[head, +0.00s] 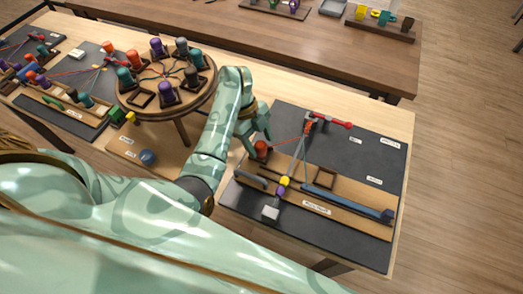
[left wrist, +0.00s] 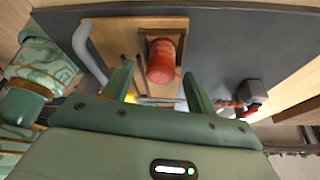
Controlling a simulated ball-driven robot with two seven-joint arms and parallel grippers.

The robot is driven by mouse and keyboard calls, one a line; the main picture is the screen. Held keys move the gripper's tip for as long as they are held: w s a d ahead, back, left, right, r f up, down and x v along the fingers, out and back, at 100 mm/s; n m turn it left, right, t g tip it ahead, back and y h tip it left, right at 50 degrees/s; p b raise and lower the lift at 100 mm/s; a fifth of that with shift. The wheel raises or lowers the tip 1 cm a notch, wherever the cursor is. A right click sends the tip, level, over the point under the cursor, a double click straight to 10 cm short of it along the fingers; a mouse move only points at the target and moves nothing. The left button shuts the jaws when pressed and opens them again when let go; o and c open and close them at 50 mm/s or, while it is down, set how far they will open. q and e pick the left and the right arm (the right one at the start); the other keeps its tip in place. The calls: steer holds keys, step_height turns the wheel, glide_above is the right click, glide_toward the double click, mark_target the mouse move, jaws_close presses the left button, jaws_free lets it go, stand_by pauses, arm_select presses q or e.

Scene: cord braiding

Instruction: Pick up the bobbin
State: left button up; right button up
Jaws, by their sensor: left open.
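An orange-red bobbin (head: 261,148) stands at the left end of the wooden board on the right-hand dark mat. In the left wrist view the bobbin (left wrist: 161,66) sits in a square wooden holder (left wrist: 182,40). My left gripper (head: 257,133) is right at the bobbin, reaching in from above. In the left wrist view the left gripper (left wrist: 158,72) is open, with one finger on each side of the bobbin and a gap on both sides. My right gripper is in neither view.
A grey curved handle (left wrist: 85,50) stands beside the bobbin. A blue bar (head: 345,204), an empty square holder (head: 325,177) and a red-handled tool (head: 330,122) are to the right. A round braiding stand (head: 205,92) with several bobbins is on the left.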

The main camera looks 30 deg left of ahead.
arm_select(q)
steer(key=shift+x, duration=0.95)
steer(key=shift+r, duration=0.1)
steer(key=c, duration=1.1)
